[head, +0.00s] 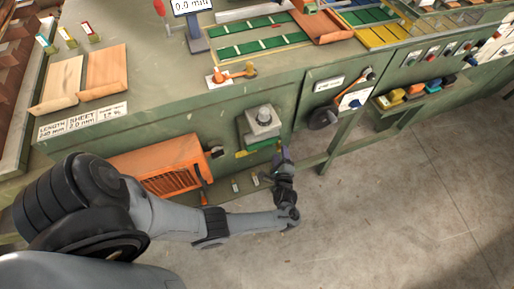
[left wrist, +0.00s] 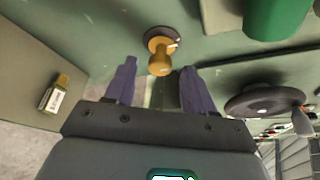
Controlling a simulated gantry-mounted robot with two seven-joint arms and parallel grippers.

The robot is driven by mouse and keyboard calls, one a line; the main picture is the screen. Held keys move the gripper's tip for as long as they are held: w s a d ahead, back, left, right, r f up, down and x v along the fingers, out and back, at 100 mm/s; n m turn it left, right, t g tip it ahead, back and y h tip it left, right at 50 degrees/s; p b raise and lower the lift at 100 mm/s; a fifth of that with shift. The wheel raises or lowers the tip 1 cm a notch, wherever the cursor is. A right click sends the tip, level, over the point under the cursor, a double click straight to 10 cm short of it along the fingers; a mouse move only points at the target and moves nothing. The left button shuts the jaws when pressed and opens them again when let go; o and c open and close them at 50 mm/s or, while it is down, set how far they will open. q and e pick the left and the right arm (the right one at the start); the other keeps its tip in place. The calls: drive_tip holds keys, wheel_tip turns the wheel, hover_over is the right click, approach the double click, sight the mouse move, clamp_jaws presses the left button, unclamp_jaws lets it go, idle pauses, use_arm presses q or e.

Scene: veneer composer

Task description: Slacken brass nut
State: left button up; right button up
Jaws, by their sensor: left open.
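The brass nut (left wrist: 159,64) shows in the left wrist view as a rounded brass knob on a dark round base, fixed to the green machine face. My left gripper (left wrist: 153,82) is open, with one purple-grey finger on each side below the nut in the picture. The nut lies just beyond the fingertips, near the middle of the gap, and does not look gripped. In the head view my left gripper (head: 281,155) is at the front of the green machine, below the grey box. The nut is hard to make out there. My right gripper is not in view.
A black handwheel (head: 322,118) sits to the right of the gripper; it also shows in the left wrist view (left wrist: 264,101). A grey box (head: 262,122) juts out above. An orange louvred panel (head: 160,163) is at left. A small yellow-capped bottle (left wrist: 55,96) stands nearby.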

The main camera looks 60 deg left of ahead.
use_arm(q)
drive_tip(key=p+v, duration=0.1)
drive_tip(key=v, duration=0.6)
drive_tip(key=s+a+r+g+h+p, duration=0.1)
drive_tip(key=s+a+r+p, duration=0.15)
drive_tip(key=s+p, duration=0.4)
drive_tip(key=s+a+r+p, duration=0.2)
drive_tip(key=s+r+p, duration=0.2)
drive_tip(key=s+p, duration=0.25)
drive_tip(key=d+r+n+h+p, duration=0.2)
drive_tip(key=r+h+p, duration=0.2)
drive_tip(key=r, duration=0.5)
drive_tip(key=d+r+n+h+p, duration=0.3)
drive_tip(key=r+h+p, duration=0.2)
drive_tip(key=r+p, duration=0.3)
wheel_tip(320, 180, up, 3)
drive_tip(key=shift+w+d+f+p, duration=0.2)
drive_tip(key=shift+w+p, duration=0.2)
drive_tip(key=shift+w, duration=0.05)
